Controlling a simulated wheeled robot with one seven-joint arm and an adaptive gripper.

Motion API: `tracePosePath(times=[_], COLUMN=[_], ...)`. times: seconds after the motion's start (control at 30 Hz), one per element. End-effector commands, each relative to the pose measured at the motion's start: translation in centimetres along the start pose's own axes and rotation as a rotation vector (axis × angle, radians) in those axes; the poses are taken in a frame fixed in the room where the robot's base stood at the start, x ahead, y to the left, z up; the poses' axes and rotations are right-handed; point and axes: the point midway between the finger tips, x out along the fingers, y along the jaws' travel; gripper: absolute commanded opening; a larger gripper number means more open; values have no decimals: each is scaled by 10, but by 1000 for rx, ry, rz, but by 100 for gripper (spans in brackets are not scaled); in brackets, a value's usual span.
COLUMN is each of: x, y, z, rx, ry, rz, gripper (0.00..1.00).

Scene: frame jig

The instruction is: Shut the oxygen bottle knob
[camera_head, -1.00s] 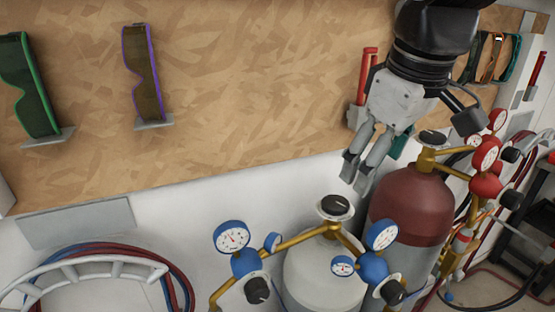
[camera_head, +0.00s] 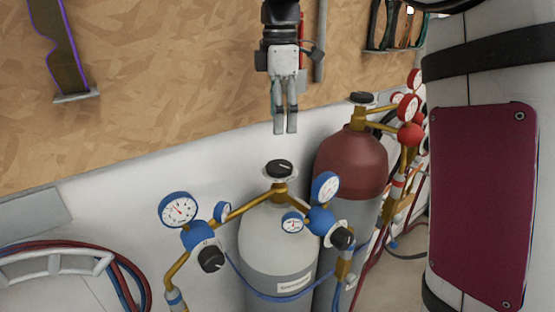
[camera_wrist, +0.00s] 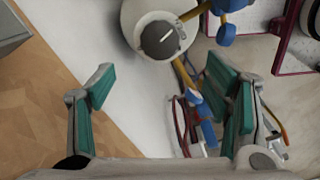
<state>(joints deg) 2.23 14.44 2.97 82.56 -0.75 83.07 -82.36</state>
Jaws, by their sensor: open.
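The white gas bottle (camera_head: 277,240) with blue regulators has a black knob (camera_head: 279,168) with a white pointer line on its top valve. The knob also shows in the wrist view (camera_wrist: 160,40), above the gap between my fingers. My gripper (camera_head: 285,130) points down above this knob and is apart from it. In the wrist view my gripper (camera_wrist: 163,92) is open and empty, its green finger pads spread wide. A dark red bottle (camera_head: 350,160) with its own black knob (camera_head: 362,98) stands behind to the right. I cannot tell which bottle is the oxygen one.
Blue gauges (camera_head: 178,210) and brass pipes flank the white bottle's valve. Red gauges (camera_head: 408,107) stand by the red bottle. A wooden board (camera_head: 180,90) with goggles hangs behind. A large grey body with a maroon panel (camera_head: 484,200) fills the right side.

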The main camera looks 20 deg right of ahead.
Motion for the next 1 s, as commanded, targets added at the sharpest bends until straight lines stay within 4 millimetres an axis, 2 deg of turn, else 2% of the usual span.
tracePosePath(times=[0.3,0.5,0.7,1.0], x=[63,94,108,110], y=[-2,-1,-1,0], z=[0,0,0,0], rx=[1,1,1,2], ry=[-1,-1,0,0], rz=[-4,-2,0,1], gripper=[71,71,71,71])
